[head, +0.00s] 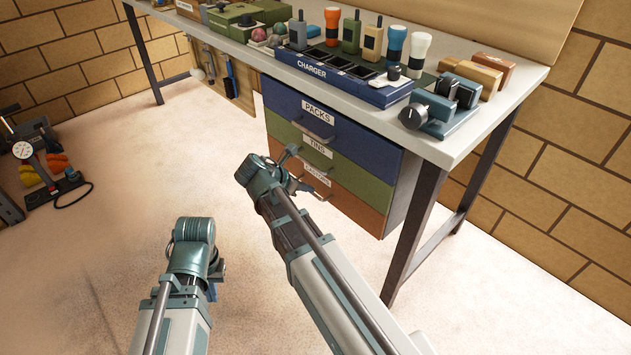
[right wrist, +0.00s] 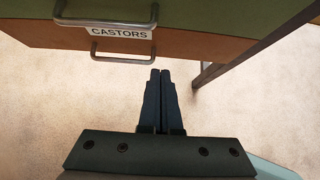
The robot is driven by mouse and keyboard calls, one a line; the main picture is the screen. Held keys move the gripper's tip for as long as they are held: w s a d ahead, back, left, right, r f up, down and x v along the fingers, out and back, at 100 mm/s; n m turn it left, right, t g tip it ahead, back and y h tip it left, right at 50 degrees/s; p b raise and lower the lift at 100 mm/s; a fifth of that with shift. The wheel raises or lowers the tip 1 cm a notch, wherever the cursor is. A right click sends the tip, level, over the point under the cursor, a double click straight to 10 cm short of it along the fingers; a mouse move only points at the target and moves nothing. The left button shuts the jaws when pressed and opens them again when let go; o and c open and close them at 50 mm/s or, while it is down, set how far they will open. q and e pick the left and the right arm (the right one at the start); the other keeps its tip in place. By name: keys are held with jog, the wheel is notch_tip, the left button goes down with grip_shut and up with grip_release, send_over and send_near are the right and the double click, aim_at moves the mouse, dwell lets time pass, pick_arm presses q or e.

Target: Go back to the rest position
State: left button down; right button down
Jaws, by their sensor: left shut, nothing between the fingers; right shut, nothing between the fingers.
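My left gripper (head: 216,272) is low in the head view, above the pale floor, pointing away from me, shut and empty. My right gripper (head: 296,172) is in front of the drawer unit (head: 345,200), overlapping its left side in the head view. In the right wrist view its two dark fingers (right wrist: 160,78) are together with nothing between them. They point toward the orange drawer (right wrist: 200,48) labelled CASTORS, with the tips just below its handle (right wrist: 122,58) in the picture. Whether they touch the drawer I cannot tell. All three drawers look shut.
The workbench (head: 450,150) carries a blue charger (head: 340,75), radios, torches and wooden blocks. Its dark leg (head: 415,235) stands right of the drawers. The floor between is clear.

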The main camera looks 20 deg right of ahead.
jog(key=shift+p+v, duration=0.4)
jog(key=shift+v, duration=0.65)
jog(key=s+a+f+m+g+y, duration=0.2)
jog(key=s+a+f+m+y, duration=0.15)
jog(key=s+a+m, duration=0.55)
jog(key=s+a+f+m+g+y, duration=0.1)
jog(key=s+a+f+m+y, duration=0.25)
jog(key=s+a+m, duration=0.5)
notch_tip(320, 180, up, 29)
jog(key=p, duration=2.8)
jog(key=shift+a+m, duration=0.25)
jog(key=shift+m, duration=0.1)
jog(key=shift+f, duration=0.1)
jog(key=shift+d, duration=0.1)
